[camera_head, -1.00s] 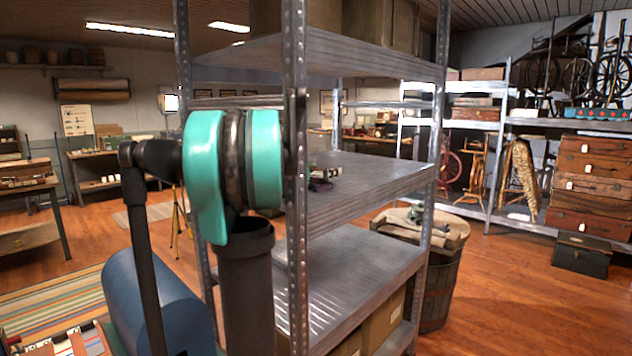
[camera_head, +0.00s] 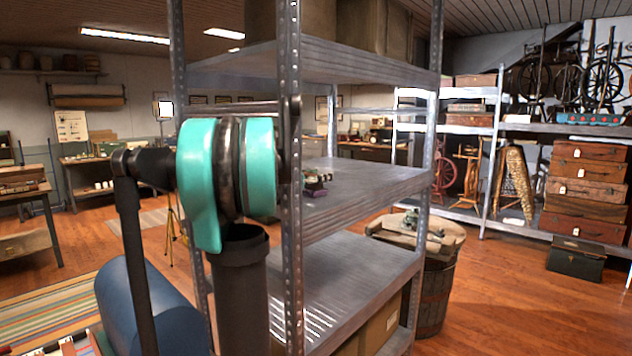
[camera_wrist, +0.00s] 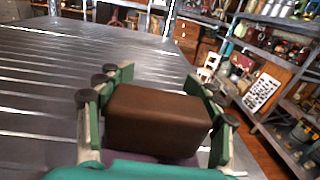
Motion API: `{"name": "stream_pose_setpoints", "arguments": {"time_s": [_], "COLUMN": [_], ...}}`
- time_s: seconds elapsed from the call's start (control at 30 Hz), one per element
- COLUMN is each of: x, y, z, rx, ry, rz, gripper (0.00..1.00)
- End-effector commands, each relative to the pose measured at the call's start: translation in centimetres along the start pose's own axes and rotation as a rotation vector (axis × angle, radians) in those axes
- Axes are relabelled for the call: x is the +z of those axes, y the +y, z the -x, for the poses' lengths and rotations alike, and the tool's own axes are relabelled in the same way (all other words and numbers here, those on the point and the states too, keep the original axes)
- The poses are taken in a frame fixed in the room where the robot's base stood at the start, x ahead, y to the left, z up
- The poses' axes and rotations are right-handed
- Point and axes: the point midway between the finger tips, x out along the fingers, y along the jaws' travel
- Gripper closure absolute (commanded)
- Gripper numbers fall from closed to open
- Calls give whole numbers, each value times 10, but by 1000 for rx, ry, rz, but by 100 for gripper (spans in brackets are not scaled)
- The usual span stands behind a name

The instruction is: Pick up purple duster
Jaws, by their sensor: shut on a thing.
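In the wrist view, my gripper (camera_wrist: 159,82) has its green-padded fingers on either side of a brown block (camera_wrist: 158,122) and is shut on it. A strip of purple shows at the block's near lower edge, so I take it as the purple duster. The grey metal shelf (camera_wrist: 50,75) lies behind and to the left. In the head view, the fingers and a bit of purple (camera_head: 313,190) show small just right of the front post, at the middle shelf (camera_head: 370,190). The post and my arm hide the rest. I cannot tell whether the duster touches the shelf.
The shelf's metal post (camera_head: 288,250) stands close beside my arm, with another shelf board above. A wooden barrel (camera_head: 434,290) stands right of the rack. Stacked trunks (camera_head: 587,190) stand at the far right. Wooden floor (camera_head: 510,300) between them is open.

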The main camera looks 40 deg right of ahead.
Motion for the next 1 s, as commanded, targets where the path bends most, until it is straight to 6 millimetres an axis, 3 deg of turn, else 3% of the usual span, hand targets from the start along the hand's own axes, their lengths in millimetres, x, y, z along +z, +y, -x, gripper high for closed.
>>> {"name": "stream_pose_setpoints", "arguments": {"time_s": [0.17,0.6,0.8,1.0], "x": [13,83,97,99], "y": [0,0,0,0], "z": [0,0,0,0], "rx": [0,0,0,0], "ry": [0,0,0,0], "rz": [0,0,0,0], "gripper": [76,77,78,78]}}
